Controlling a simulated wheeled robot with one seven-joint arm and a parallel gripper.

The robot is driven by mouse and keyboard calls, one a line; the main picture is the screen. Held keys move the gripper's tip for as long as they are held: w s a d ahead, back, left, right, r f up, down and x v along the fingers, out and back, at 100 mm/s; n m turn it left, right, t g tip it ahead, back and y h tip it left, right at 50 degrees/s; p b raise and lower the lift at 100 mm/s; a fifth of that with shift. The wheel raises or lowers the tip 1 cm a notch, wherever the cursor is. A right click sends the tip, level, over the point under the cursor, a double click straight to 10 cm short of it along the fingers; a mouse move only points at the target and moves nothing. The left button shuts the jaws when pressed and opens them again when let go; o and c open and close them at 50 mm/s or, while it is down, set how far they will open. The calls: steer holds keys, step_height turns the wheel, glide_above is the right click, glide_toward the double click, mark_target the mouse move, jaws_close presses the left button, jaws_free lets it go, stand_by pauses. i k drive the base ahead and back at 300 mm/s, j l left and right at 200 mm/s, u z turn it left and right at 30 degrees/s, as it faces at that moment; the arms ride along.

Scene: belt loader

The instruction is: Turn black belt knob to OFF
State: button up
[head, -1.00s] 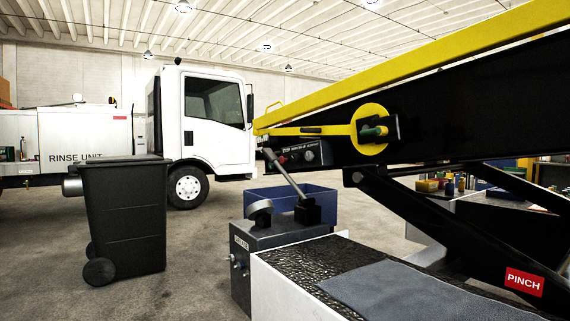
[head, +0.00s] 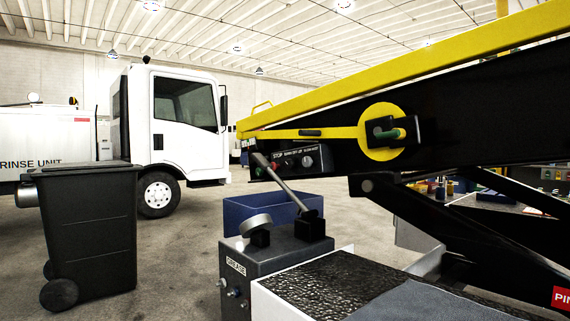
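A small dark control panel (head: 292,161) sits under the yellow rail near the lower end of the belt loader's boom, in the head view. It carries a red button (head: 275,166) at its left under a STOP label. Dark round controls sit to the right of it, and the rightmost is a black knob (head: 307,161). The panel lettering is small, and the knob's pointing direction is too small to tell. My gripper is not in view.
A grey grease box (head: 270,262) with a slanted lever (head: 284,181) stands below and in front of the panel. A blue bin (head: 240,211) is behind it. A black wheeled bin (head: 92,235) stands left. Floor (head: 180,250) between them is clear.

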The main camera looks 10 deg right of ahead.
mark_target(290, 164)
steer(key=i+j+z, duration=0.1)
steer(key=i+j, duration=0.4)
steer(key=j, duration=0.15)
steer(key=i+j+z, duration=0.25)
steer(key=i+j, duration=0.2)
steer(key=j, duration=0.25)
steer(key=i+j+z, duration=0.1)
steer(key=i+j, duration=0.15)
steer(key=j, duration=0.15)
steer(key=i+j, duration=0.2)
steer(key=j, duration=0.15)
steer(key=i+j+z, duration=0.15)
steer(key=j, duration=0.25)
